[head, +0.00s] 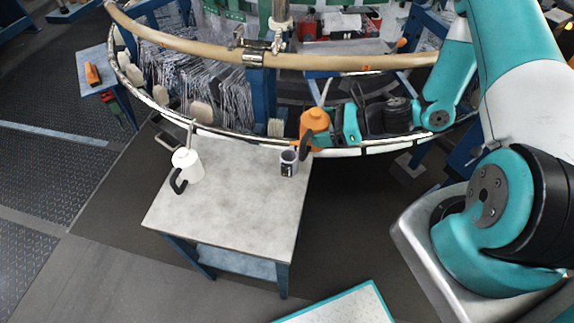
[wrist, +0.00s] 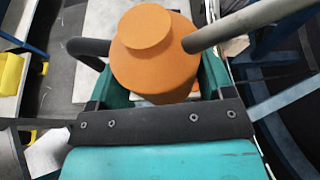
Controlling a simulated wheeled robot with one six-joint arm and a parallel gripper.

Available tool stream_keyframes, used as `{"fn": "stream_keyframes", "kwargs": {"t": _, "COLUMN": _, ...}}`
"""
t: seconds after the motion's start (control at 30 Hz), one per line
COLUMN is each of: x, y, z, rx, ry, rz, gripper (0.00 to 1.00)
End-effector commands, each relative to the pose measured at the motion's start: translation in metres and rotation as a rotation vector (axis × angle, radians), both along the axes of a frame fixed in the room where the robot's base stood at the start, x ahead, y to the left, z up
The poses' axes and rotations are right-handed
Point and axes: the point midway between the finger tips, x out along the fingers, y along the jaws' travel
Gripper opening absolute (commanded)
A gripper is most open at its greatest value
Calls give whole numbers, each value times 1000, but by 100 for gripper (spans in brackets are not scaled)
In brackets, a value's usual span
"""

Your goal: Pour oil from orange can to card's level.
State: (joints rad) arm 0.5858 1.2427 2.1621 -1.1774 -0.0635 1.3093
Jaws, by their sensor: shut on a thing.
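The orange can (head: 314,122) is held upright by my gripper (head: 338,127) above the far right corner of the table. In the wrist view the orange can (wrist: 155,58) sits between the jaws of my gripper (wrist: 155,92), with its spout reaching to the upper right and its dark handle to the left. A small dark cup with a pale label (head: 289,162) stands on the table just below and left of the can. The level inside the cup cannot be made out. The card cannot be told apart for sure.
A white can with a dark handle (head: 187,165) stands at the left of the grey table (head: 230,205). The large loom ring (head: 180,110) curves behind the table, close to my gripper. The table's front middle is clear. A side stand (head: 97,88) is at the far left.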

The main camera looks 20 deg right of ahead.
Motion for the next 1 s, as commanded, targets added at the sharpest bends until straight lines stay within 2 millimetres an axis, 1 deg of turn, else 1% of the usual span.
{"fn": "stream_keyframes", "kwargs": {"t": 0.03, "x": -9, "y": 17, "z": -22, "rx": 4, "ry": 7, "rz": 49, "gripper": 17}}
{"fn": "stream_keyframes", "kwargs": {"t": 0.1, "x": -22, "y": 39, "z": -41, "rx": 4, "ry": 7, "rz": 119, "gripper": 17}}
{"fn": "stream_keyframes", "kwargs": {"t": 0.2, "x": -41, "y": 67, "z": -63, "rx": 4, "ry": 4, "rz": 213, "gripper": 17}}
{"fn": "stream_keyframes", "kwargs": {"t": 0.3, "x": -57, "y": 88, "z": -78, "rx": 5, "ry": 0, "rz": 287, "gripper": 17}}
{"fn": "stream_keyframes", "kwargs": {"t": 0.33, "x": -61, "y": 92, "z": -80, "rx": 6, "ry": 0, "rz": 303, "gripper": 17}}
{"fn": "stream_keyframes", "kwargs": {"t": 0.43, "x": -69, "y": 100, "z": -85, "rx": 12, "ry": 4, "rz": 336, "gripper": 17}}
{"fn": "stream_keyframes", "kwargs": {"t": 0.53, "x": -73, "y": 103, "z": -87, "rx": 38, "ry": 39, "rz": 343, "gripper": 17}}
{"fn": "stream_keyframes", "kwargs": {"t": 0.77, "x": -85, "y": 108, "z": -95, "rx": 178, "ry": 240, "rz": 339, "gripper": 17}}
{"fn": "stream_keyframes", "kwargs": {"t": 0.83, "x": -86, "y": 109, "z": -85, "rx": 218, "ry": 295, "rz": 337, "gripper": 17}}
{"fn": "stream_keyframes", "kwargs": {"t": 0.97, "x": -88, "y": 110, "z": -75, "rx": 290, "ry": 399, "rz": 333, "gripper": 17}}
{"fn": "stream_keyframes", "kwargs": {"t": 1.0, "x": -88, "y": 110, "z": -75, "rx": 293, "ry": 402, "rz": 332, "gripper": 17}}
